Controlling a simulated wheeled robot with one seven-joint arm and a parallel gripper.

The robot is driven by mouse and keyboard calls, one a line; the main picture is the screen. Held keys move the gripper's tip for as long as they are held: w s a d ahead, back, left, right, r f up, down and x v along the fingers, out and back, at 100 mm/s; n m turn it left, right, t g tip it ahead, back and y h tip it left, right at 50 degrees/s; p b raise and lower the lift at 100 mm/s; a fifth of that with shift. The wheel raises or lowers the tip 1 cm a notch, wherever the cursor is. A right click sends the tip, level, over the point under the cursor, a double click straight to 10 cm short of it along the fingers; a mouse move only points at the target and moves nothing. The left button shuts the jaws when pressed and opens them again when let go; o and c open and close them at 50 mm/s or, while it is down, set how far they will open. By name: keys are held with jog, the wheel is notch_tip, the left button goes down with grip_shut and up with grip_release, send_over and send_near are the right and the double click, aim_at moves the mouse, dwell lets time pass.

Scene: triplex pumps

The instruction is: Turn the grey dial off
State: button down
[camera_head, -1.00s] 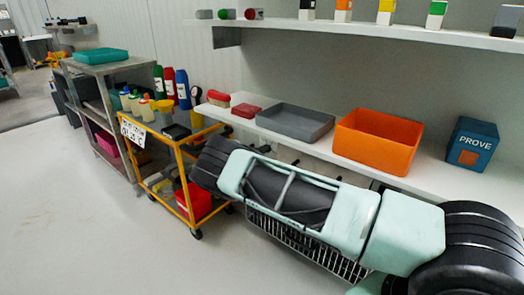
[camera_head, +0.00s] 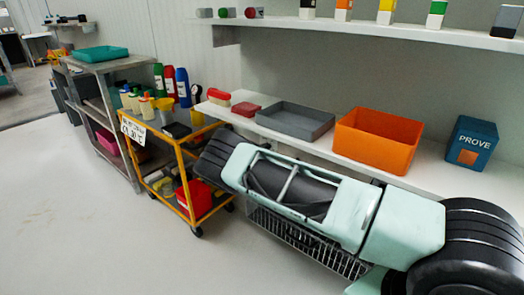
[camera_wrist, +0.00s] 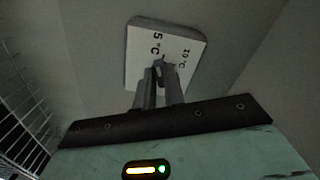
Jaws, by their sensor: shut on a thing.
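In the wrist view, a pale plate (camera_wrist: 181,72) marked "5°C" and "10°C" is fixed to a grey surface. The grey dial (camera_wrist: 159,66) is small and dark at the middle of the plate, mostly covered by my fingers. My gripper (camera_wrist: 160,75) is shut on the dial, with both fingertips at its sides. The dial's exact setting cannot be read. In the head view, my arm stretches across the lower right, and my fingers and the dial do not show.
A white shelf (camera_head: 430,170) behind my arm holds a grey tray (camera_head: 295,121), an orange bin (camera_head: 377,140) and a blue box (camera_head: 471,143). A yellow-framed cart (camera_head: 188,180) with bottles stands left of my arm. The floor in front is clear.

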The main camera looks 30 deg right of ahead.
jog(key=shift+a+f+n, duration=0.1)
jog(key=shift+f+n, duration=0.05)
jog(key=shift+n, duration=0.65)
jog(key=c, duration=1.5)
grip_release()
jog(key=p+v, duration=0.2)
jog(key=v, duration=1.5)
jog(key=shift+s+a, duration=0.1)
jog(key=shift+a, duration=0.05)
